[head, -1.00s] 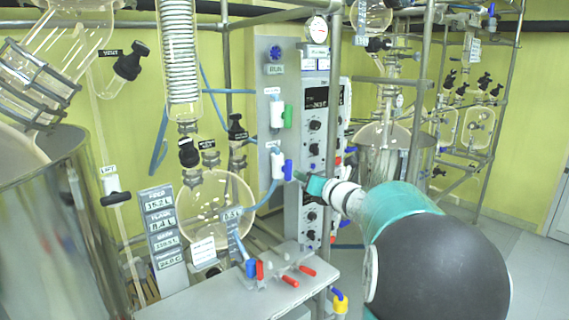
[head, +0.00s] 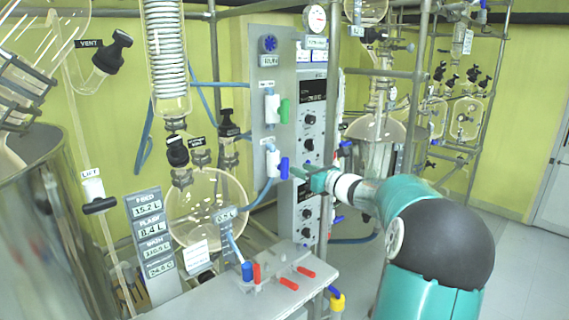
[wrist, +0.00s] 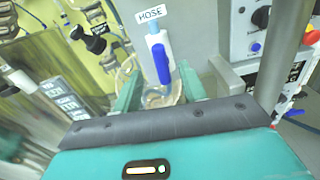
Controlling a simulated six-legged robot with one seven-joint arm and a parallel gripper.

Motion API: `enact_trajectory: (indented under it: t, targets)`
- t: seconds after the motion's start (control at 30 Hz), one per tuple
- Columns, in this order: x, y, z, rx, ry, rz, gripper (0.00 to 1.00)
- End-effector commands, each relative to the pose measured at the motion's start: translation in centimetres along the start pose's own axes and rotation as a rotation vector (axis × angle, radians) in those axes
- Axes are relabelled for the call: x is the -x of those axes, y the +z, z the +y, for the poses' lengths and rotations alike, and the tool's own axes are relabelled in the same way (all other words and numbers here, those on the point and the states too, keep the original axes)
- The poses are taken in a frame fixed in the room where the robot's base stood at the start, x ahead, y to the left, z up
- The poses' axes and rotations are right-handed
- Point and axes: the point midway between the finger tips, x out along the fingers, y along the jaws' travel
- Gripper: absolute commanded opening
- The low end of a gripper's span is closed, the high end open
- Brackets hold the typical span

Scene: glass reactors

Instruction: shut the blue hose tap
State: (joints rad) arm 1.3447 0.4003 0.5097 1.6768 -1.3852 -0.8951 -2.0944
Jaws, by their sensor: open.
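The blue hose tap has a white body (head: 273,163) and an upright blue handle (head: 284,168) on the grey panel. In the wrist view the blue handle (wrist: 162,63) hangs straight down along the white body, under a label reading HOSE (wrist: 151,13). My gripper (head: 297,173) is just right of the handle in the head view. In the wrist view my gripper (wrist: 160,88) is open, with its teal fingers to either side of the handle's line. The handle lies ahead of and above the finger gap. I cannot tell whether they touch.
A green-handled tap (head: 284,111) sits above on the same panel. A control box with knobs (head: 311,118) and a metal post (head: 333,100) stand close on the right. A bench (head: 215,298) with red and blue levers is below; a round flask (head: 208,208) is left.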

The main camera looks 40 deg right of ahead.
Motion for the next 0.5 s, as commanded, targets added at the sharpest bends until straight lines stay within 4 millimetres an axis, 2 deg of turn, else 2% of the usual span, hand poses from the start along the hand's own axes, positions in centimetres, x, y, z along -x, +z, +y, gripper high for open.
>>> enact_trajectory:
  t: [0.03,0.3,0.5]
  targets:
    - [-1.2,-0.1,0.1,-0.002,0.005,-0.001,0.42]
    - [-6.3,0.0,0.1,-0.002,0.004,-0.002,0.42]
    - [-8.2,0.0,0.0,-0.001,0.002,0.0,0.42]
